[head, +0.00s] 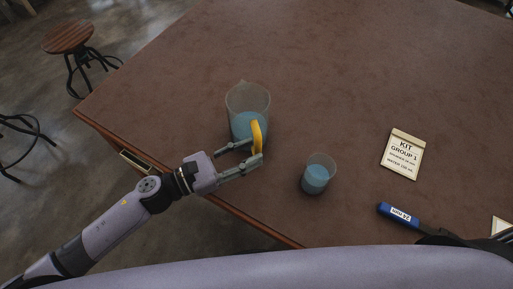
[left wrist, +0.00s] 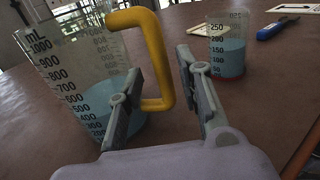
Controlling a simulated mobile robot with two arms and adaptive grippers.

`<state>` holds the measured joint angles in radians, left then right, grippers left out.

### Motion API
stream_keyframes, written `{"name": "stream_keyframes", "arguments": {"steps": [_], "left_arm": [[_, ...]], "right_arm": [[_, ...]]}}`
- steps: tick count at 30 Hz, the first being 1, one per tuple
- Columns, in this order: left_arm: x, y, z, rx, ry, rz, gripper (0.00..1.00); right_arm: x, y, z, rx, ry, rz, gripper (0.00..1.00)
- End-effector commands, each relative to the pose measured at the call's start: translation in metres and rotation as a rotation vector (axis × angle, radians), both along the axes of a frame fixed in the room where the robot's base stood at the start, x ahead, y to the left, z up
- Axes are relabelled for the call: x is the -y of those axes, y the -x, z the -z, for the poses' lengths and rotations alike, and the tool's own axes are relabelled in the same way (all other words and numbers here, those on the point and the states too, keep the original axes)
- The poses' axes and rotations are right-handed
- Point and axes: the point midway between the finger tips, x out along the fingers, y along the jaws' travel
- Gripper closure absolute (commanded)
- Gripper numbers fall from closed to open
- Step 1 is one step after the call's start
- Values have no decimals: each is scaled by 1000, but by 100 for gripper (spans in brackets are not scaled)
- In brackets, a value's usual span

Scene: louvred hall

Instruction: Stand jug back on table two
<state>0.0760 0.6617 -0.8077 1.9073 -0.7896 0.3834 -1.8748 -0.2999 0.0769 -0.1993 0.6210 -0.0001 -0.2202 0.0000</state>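The jug (head: 245,102) is a clear measuring jug with a yellow handle, part filled with blue liquid. It stands upright on the brown table (head: 350,65) near its front left edge. It also shows in the left wrist view (left wrist: 75,75), with black millilitre marks. My left gripper (head: 249,152) is at the handle. In the left wrist view its fingers (left wrist: 160,90) are spread on either side of the yellow handle, with a visible gap on the right. Part of my right arm shows at the lower right of the head view; its finger state is unclear.
A small beaker (head: 316,176) of blue liquid stands right of the jug. A kit card (head: 402,154) and a blue labelled tool (head: 399,214) lie further right. A round stool (head: 68,37) stands on the floor at left. The table's far part is clear.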

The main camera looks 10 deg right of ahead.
Motion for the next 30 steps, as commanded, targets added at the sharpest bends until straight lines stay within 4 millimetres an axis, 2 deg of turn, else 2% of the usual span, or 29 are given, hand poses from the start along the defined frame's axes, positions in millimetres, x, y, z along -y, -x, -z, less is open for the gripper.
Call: {"name": "stream_keyframes", "arguments": {"steps": [3, 9, 30], "left_arm": [[-21, 8, 4, -1, -2, -1, 67], [-40, 15, 2, -1, 0, 0, 67], [-43, 16, 0, 0, 1, 0, 67]], "right_arm": [[2, 0, 10, 0, 2, -1, 100], [2, 0, 15, 0, 2, -2, 100], [5, 0, 14, 0, 6, -2, 100]]}}
